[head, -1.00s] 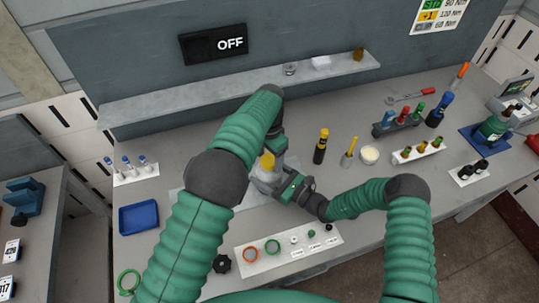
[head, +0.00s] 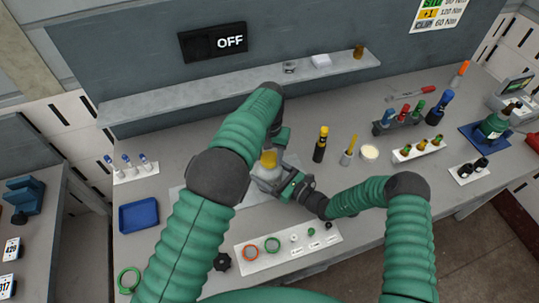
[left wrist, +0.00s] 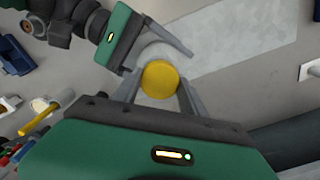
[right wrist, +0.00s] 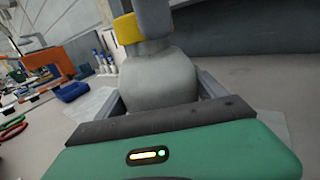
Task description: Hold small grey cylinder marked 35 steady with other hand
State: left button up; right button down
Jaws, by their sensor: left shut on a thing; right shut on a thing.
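The small grey cylinder (head: 266,175) stands on a light mat (head: 242,196) on the bench, with a yellow top (head: 268,159). Its marking cannot be read. My left gripper (left wrist: 160,88) is shut on the yellow top from above; the round yellow face shows between its fingers. My right gripper (right wrist: 160,88) is shut around the rounded grey body, low and from the right in the head view. In the left wrist view the right gripper's fingers flank the grey body below the yellow top. My left forearm partly hides the left gripper in the head view.
A white strip with rings and small parts (head: 290,262) lies in front. A black-and-yellow bottle (head: 320,145), a yellow-handled tool in a holder (head: 349,150) and a white bowl (head: 370,152) stand right. A blue tray (head: 139,216) lies left. A shelf (head: 200,90) runs behind.

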aim_at(270, 158)
pick_arm(q)
jog(key=shift+s+r, duration=0.1)
jog(key=shift+r, duration=0.1)
dwell(0.5)
jog(key=shift+r, duration=1)
notch_tip(270, 158, up, 4)
jog(key=shift+r, duration=0.1)
pick_arm(e)
grip_release()
pick_arm(q)
notch_tip(270, 158, down, 2)
jog(key=shift+d+f+b, duration=0.1)
jog(key=shift+f+b, duration=0.1)
jog(key=shift+b, duration=0.9)
pick_arm(e)
jog(key=v, duration=1.1)
jog(key=shift+d+f, duration=0.15)
jog(key=shift+s+d, duration=0.35)
